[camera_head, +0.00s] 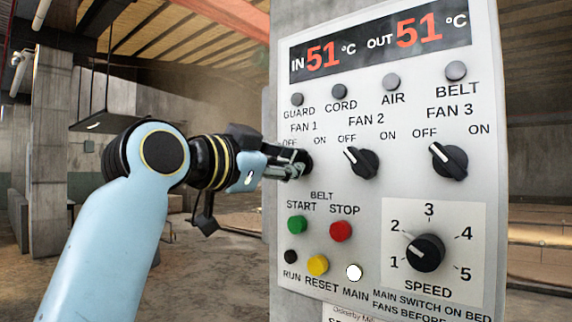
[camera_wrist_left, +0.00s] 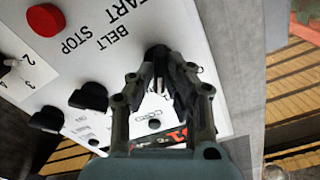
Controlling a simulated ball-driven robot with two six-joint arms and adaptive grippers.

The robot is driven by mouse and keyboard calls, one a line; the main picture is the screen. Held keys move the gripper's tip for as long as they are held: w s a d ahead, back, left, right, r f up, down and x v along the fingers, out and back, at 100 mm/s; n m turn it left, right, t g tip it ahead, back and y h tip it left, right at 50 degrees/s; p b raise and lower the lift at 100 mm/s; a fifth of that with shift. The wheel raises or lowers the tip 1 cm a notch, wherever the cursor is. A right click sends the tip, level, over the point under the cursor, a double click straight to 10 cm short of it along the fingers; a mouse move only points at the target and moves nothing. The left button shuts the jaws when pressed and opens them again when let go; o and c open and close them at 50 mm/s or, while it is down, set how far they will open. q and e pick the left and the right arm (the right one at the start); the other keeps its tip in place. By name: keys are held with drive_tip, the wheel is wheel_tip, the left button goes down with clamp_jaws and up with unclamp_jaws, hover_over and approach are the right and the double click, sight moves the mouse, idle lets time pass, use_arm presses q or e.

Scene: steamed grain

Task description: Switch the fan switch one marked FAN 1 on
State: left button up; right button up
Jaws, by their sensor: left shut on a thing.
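The FAN 1 switch (camera_head: 305,163) is a black rotary knob at the left of the knob row on the white control panel (camera_head: 382,205). My left gripper (camera_head: 288,164) reaches it from the left and is shut on it. The fingers hide most of the knob, so I cannot tell which way its pointer faces. In the left wrist view the fingertips (camera_wrist_left: 166,82) close around the black knob (camera_wrist_left: 157,53). The labels OFF and ON show above it in the head view. My right gripper is not in view.
The FAN 2 knob (camera_head: 362,163) and FAN 3 knob (camera_head: 449,160) sit to the right, both pointing up-left toward OFF. Below are the green START button (camera_head: 297,225), red STOP button (camera_head: 341,231), yellow RESET button (camera_head: 318,265) and SPEED dial (camera_head: 425,253). Open space lies left of the panel.

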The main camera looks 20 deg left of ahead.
use_arm(q)
clamp_jaws()
drive_tip(key=shift+m, duration=1.1)
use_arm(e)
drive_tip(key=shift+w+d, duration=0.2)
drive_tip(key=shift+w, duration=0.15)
use_arm(q)
drive_tip(key=o, duration=0.7)
unclamp_jaws()
drive_tip(key=shift+c, duration=0.2)
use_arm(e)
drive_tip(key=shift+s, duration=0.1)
use_arm(q)
drive_tip(key=shift+s, duration=0.15)
drive_tip(key=v, duration=0.7)
drive_tip(key=shift+s, duration=0.15)
drive_tip(key=shift+a, duration=0.1)
